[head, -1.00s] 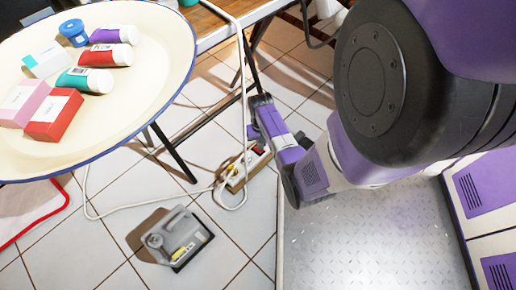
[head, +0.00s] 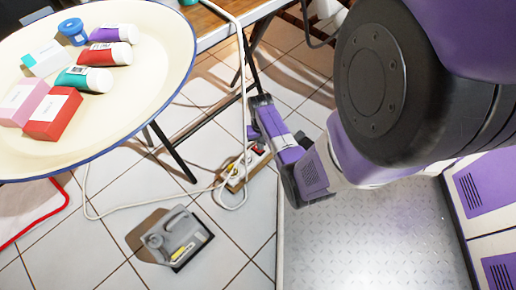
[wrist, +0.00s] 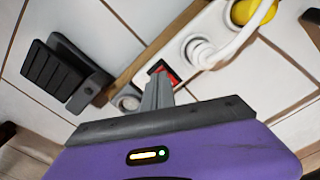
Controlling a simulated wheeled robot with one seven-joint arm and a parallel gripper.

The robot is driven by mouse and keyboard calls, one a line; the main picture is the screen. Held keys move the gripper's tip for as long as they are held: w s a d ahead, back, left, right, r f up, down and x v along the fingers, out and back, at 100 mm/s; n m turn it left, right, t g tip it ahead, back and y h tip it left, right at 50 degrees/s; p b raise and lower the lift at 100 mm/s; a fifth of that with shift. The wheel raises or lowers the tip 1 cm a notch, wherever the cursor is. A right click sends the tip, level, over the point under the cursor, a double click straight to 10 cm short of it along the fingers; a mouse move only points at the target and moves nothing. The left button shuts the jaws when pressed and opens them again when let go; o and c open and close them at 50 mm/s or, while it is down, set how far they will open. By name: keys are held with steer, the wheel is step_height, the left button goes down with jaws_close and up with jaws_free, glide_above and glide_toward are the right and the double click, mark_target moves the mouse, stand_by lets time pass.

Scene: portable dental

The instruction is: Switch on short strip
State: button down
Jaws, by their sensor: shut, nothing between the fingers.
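The short power strip (head: 234,183) lies on the tiled floor below the table, partly hidden by my arm in the head view. In the wrist view the strip (wrist: 178,50) is white on a wooden base and runs diagonally. It has a red rocker switch (wrist: 164,70), a white plug (wrist: 203,52), a yellow plug (wrist: 252,11) and a round socket (wrist: 128,101). My gripper (wrist: 157,92) is shut and empty. Its fingertips overlap the lower edge of the red switch; I cannot tell whether they touch it. Whether the switch is lit or pressed is unclear.
White cables (head: 150,202) loop across the floor. A grey device (head: 177,240) sits left of the strip. The round tray (head: 120,125) with boxes and bottles and the table legs (head: 175,153) stand close.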

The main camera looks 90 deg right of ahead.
steer(key=shift+f+b, duration=0.35)
steer(key=shift+f, duration=0.45)
steer(key=shift+r, duration=0.1)
step_height(320, 180, up, 7)
steer(key=p, duration=0.8)
stand_by(0.4)
stand_by(0.5)
